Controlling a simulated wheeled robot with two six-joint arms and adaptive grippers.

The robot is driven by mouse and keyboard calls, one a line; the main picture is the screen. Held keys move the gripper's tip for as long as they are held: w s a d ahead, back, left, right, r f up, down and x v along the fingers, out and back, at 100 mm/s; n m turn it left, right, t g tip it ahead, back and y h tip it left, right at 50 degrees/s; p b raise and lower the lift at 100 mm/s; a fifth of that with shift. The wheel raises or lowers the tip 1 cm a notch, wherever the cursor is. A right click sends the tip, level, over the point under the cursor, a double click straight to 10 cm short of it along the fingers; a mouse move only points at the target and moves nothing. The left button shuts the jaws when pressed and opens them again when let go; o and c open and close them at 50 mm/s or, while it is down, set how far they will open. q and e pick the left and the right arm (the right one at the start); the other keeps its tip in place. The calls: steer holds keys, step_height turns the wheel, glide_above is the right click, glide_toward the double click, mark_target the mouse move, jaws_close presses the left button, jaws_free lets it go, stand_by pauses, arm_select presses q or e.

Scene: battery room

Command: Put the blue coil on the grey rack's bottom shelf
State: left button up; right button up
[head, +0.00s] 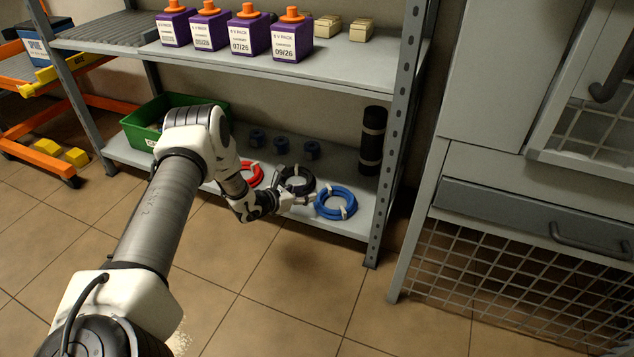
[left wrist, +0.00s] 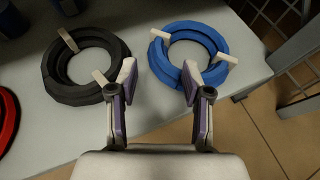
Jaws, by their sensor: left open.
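The blue coil (head: 336,203) lies flat on the bottom shelf (head: 342,225) of the grey rack (head: 398,130), near its right front corner. It has pale ties, and it also shows in the left wrist view (left wrist: 188,50). My left gripper (head: 300,200) is open at the shelf's front, just left of the blue coil. In the left wrist view its two fingertips (left wrist: 160,78) point at the coil's near side, with nothing held between them. I cannot tell whether a fingertip touches the coil. My right gripper is not in view.
A black coil (head: 297,180) and a red coil (head: 256,174) lie left of the blue coil. Dark blue spools (head: 282,145), a black cylinder (head: 372,140) and a green bin (head: 143,122) share the shelf. A grey cabinet (head: 480,170) stands to the right.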

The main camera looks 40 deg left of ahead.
arm_select(q)
steer(key=shift+v, duration=0.9)
steer(key=shift+s+r+p, duration=0.1)
steer(key=shift+s+p, duration=0.2)
steer(key=s+d+f+m+g+h, duration=0.2)
steer(key=s+d+f+m+g, duration=0.35)
steer(key=s+d, duration=0.35)
steer(key=s+d+f+m+g+h, duration=0.1)
steer(key=s+d+f+m+g, duration=0.4)
steer(key=s+d, duration=0.4)
steer(key=s+d+r+m+g+y, duration=0.1)
steer(key=s+m+g+y, duration=0.5)
steer(key=s+m, duration=1.05)
steer(key=s+d+r+m+t, duration=0.2)
steer(key=d+r+m+t, duration=0.1)
steer(key=d+m, duration=0.2)
steer(key=shift+r+m+h, duration=0.2)
steer(key=shift+m+h, duration=0.1)
steer(key=shift+m, duration=0.4)
